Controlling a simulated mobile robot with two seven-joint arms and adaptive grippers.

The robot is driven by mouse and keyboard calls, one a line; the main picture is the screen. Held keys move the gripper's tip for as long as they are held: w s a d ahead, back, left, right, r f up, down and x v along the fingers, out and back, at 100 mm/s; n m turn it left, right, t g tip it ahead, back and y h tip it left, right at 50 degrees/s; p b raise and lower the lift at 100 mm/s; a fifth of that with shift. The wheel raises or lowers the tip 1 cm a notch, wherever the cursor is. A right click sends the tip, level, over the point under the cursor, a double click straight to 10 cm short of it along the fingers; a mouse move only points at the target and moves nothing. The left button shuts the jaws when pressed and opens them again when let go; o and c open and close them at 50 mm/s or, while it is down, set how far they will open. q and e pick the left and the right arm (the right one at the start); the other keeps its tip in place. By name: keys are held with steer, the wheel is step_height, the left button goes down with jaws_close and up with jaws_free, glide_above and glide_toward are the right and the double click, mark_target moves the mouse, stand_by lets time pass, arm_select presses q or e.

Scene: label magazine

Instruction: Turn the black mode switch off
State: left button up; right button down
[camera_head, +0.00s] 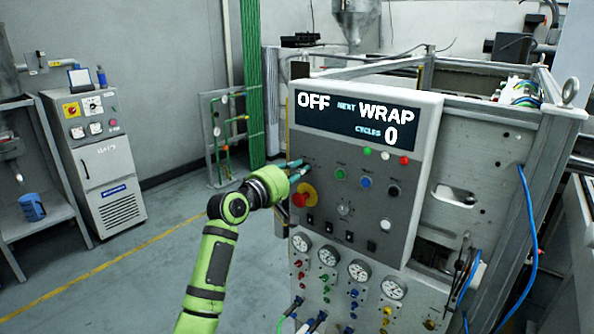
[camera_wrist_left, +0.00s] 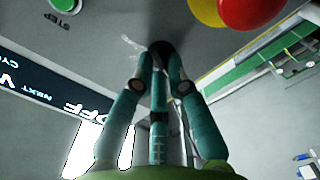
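The black mode switch (camera_wrist_left: 160,46) shows in the left wrist view as a small dark knob at the tips of my left fingers. In the head view it is mostly hidden by those fingers. My left gripper (camera_head: 300,168) is at the upper left of the grey control panel (camera_head: 325,155), above the red emergency button (camera_head: 300,198). In the left wrist view the fingers of my left gripper (camera_wrist_left: 160,60) come together around the knob. The display (camera_head: 358,119) reads OFF, NEXT WRAP, CYCLES 0. My right gripper is not in view.
The red and yellow emergency button (camera_wrist_left: 235,12) is close beside the fingertips. A green button (camera_wrist_left: 65,4) is on the other side. Colored buttons, small switches and round gauges (camera_head: 359,270) fill the panel lower down. The floor (camera_head: 120,270) left of the panel is clear.

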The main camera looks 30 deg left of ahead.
arm_select(q)
steer(key=shift+o, duration=1.2)
steer(key=s, duration=1.2)
steer(key=shift+a, duration=0.45)
